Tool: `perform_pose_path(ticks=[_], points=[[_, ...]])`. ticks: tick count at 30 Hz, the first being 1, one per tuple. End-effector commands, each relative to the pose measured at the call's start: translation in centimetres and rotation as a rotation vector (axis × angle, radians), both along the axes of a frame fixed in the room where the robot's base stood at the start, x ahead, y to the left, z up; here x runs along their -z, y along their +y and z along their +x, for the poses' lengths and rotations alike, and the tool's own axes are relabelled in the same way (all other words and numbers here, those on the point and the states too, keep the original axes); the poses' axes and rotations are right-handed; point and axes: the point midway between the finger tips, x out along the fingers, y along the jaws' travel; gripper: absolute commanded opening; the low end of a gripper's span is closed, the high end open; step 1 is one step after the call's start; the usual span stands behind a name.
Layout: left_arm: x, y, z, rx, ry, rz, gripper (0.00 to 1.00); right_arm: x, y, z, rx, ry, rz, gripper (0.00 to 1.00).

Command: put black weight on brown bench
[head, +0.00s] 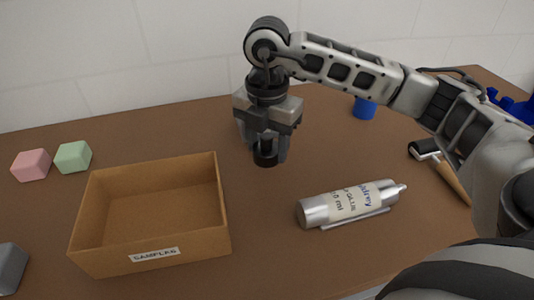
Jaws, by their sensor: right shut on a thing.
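The black weight (265,159) is a small dark cylinder. My right gripper (265,146) points down and is shut on it, with the fingers on either side of its upper part. The weight appears to hang above the brown bench (270,220), to the right of the open box, but the exact gap below it is hard to tell. My left gripper is not in view.
An open brown box (160,253) labelled "SAMPLES" stands at left, with pink (31,165) and green (73,157) blocks behind it. A grey block (10,268) is at the left edge. A silver bottle (350,204), blue cylinder (365,107) and wooden-handled tool (452,182) are at right.

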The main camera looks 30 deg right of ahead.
Motion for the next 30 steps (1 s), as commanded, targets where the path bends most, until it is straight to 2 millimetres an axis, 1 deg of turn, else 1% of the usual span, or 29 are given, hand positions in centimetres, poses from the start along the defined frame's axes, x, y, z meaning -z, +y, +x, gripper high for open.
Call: perform_pose_path(ticks=[3,6,9,17,22,23,24,25,30], points=[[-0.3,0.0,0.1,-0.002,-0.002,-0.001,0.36,1.2,-0.4,0.6,0.001,0.002,-0.001,0.06],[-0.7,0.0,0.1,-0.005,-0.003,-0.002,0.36,2.6,-0.3,0.5,0.000,0.002,-0.001,0.06],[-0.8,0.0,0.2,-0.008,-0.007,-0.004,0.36,3.5,-0.3,0.6,0.001,-0.001,0.000,0.06],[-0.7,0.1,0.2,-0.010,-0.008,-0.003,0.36,3.8,-0.3,0.6,0.001,-0.003,0.000,0.06],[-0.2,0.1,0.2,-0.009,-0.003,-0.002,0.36,4.3,-0.3,0.6,0.001,-0.002,0.000,0.06],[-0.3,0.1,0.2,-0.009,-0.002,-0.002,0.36,4.2,-0.3,0.5,0.001,0.000,-0.001,0.57],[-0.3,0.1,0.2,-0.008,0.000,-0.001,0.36,4.2,-0.3,0.5,0.001,0.000,-0.001,0.68],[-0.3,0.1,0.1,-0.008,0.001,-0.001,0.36,4.2,-0.3,0.5,0.001,0.000,-0.001,0.71],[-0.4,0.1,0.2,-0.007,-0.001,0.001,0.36,4.2,-0.3,0.5,0.000,0.001,0.000,0.71]])
